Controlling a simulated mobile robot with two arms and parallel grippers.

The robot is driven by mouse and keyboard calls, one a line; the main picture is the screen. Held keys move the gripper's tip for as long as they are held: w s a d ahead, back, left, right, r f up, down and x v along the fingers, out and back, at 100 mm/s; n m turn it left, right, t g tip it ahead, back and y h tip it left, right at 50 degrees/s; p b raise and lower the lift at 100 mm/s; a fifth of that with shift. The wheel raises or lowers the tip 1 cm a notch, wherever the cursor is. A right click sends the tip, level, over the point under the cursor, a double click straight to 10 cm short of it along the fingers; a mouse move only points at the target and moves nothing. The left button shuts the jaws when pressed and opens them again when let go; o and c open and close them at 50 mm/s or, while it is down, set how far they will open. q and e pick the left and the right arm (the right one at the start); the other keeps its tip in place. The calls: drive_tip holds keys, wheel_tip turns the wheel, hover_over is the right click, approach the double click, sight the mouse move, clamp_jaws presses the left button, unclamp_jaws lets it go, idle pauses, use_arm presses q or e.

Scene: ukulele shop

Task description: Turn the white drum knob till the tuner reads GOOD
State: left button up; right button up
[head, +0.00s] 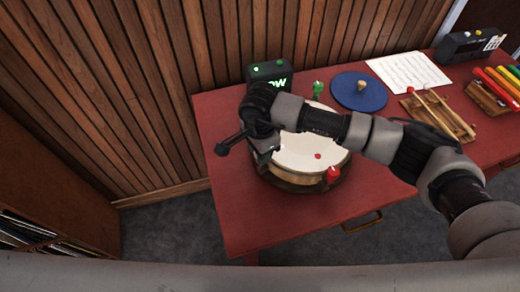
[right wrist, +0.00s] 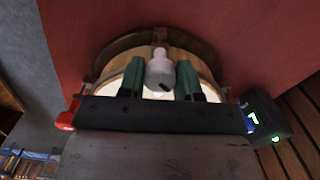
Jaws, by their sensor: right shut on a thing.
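The drum (head: 318,140) has a pale skin and wooden sides and stands on the red table. The white knob (right wrist: 160,70) is at its rim, between the two green fingers of my right gripper (right wrist: 161,80), which is shut on it. In the head view my right gripper (head: 264,142) is at the drum's left edge and hides the white knob. A green knob (head: 318,88) and a red knob (head: 332,175) also sit at the rim. The tuner (head: 268,71) behind the drum shows green letters ending in "OW"; the start is hard to see. My left gripper is not in view.
Right of the drum on the red table (head: 235,210) are a blue disc (head: 345,95), a white sheet (head: 405,70), a wooden rack with mallets (head: 450,122), coloured bars (head: 500,82) and a dark box (head: 462,46). A wood-panelled wall (head: 130,100) stands behind. The table's front left is clear.

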drive_tip(key=o, duration=0.9)
wheel_tip(320, 180, up, 9)
drive_tip(key=shift+r+b, duration=0.2)
drive_tip(key=shift+b, duration=0.9)
drive_tip(key=shift+r, duration=0.75)
